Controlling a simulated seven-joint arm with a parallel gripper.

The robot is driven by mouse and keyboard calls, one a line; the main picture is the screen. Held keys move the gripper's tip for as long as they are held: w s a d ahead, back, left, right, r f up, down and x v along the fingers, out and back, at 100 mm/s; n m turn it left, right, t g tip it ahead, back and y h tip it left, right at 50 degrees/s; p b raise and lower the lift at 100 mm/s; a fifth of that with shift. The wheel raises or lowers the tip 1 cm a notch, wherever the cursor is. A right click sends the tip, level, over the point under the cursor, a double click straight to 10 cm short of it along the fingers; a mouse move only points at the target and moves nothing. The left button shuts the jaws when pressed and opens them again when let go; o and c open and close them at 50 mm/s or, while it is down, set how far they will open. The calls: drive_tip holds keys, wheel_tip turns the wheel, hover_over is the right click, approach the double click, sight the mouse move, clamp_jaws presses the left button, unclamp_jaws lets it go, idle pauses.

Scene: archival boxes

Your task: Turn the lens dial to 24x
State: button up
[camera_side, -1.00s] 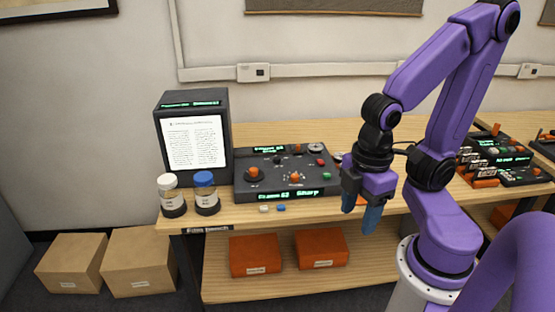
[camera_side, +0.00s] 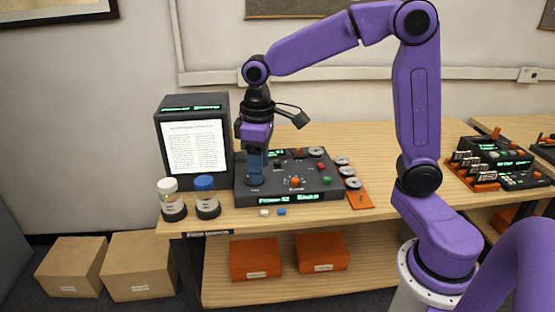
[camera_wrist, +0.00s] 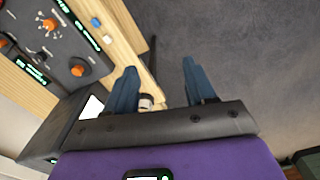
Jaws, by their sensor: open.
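The dark control console (camera_side: 325,190) sits on the wooden bench, with a lit green display along its front. An orange dial (camera_side: 295,181) stands near its middle. Another orange dial (camera_wrist: 78,68) shows in the wrist view, left of my fingers and apart from them; in the side view my gripper hides it. I cannot read which dial is the lens dial or its setting. My gripper (camera_side: 256,168) points down at the console's left part. In the wrist view my gripper (camera_wrist: 160,88) is open, with no dial between its blue fingers.
A reader screen (camera_side: 194,146) stands close behind and left of my gripper. A white-capped bottle (camera_side: 171,199) and a blue-capped bottle (camera_side: 206,197) stand at the bench's left front. Several round reels (camera_side: 346,171) lie right of the console on an orange sheet (camera_side: 358,199).

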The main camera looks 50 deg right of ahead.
drive_tip(key=w+d+m, duration=0.3)
drive_tip(key=w+d, duration=0.3)
drive_tip(key=w, duration=0.4)
drive_tip(key=m, duration=0.7)
hover_over(278, 162)
wheel_tip(278, 162, down, 6)
wheel_tip(278, 162, down, 16)
drive_tip(key=shift+w+f, duration=0.1)
drive_tip(key=shift+f, duration=0.1)
clamp_jaws()
